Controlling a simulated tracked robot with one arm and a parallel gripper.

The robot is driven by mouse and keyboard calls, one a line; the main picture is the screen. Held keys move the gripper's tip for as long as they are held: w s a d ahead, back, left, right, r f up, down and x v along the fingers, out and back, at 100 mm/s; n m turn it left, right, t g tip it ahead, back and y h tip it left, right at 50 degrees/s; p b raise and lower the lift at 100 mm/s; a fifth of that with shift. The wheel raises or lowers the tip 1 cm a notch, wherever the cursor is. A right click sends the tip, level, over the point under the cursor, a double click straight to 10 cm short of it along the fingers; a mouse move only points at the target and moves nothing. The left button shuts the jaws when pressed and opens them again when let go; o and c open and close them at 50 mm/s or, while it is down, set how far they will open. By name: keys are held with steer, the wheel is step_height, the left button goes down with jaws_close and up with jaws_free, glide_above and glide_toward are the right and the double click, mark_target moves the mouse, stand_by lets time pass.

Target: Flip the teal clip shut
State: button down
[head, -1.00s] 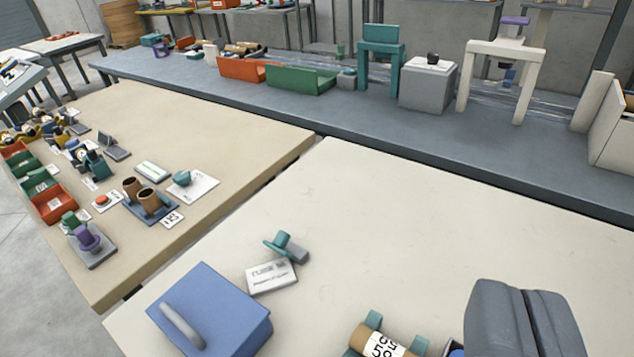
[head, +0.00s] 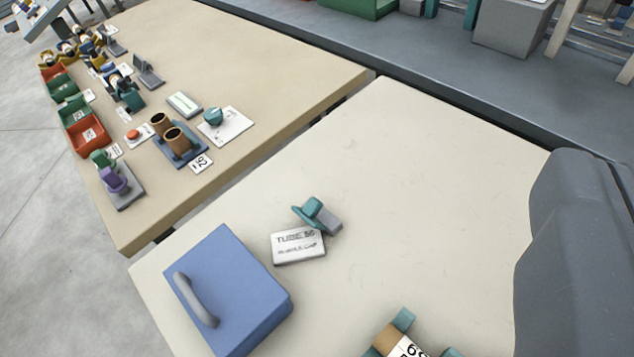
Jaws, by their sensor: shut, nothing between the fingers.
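The teal clip (head: 313,209) is a small teal piece with a flat flange, next to a small grey block (head: 329,221) on the cream table. Its teal part looks tilted up, but it is too small to tell how it is hinged. A white printed label block (head: 298,246) lies just in front of it. My gripper (head: 575,255) is the large dark grey shape at the right edge, shut and empty, well to the right of the clip. Its fingertips are partly cut off by the frame.
A blue box with a grey handle (head: 228,290) stands left of the label. A brown tube on teal supports (head: 390,340) is at the bottom edge. A tan table (head: 270,60) with trays and small fixtures stands beyond a gap. The cream table's middle is clear.

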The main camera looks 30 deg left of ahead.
steer(key=w+a+f+m+g+p, duration=0.1)
steer(key=w+a+f+g+p, duration=0.15)
steer(key=w+p, duration=0.55)
steer(key=m+g+h+p, duration=0.1)
steer(key=m+g+p, duration=0.2)
steer(key=g+p, duration=1.1)
glide_above(314, 210)
steer(key=w+p, duration=0.3)
steer(key=p, duration=0.1)
step_height(314, 210, down, 19)
steer(key=t, duration=0.4)
steer(key=shift+r, duration=0.2)
steer(key=shift+w+f, duration=0.1)
steer(key=shift+w, duration=0.05)
steer(key=shift+s+f, duration=0.2)
steer(key=shift+f, duration=2.7)
steer(key=shift+s+f, duration=0.2)
steer(key=shift+f, duration=2.65)
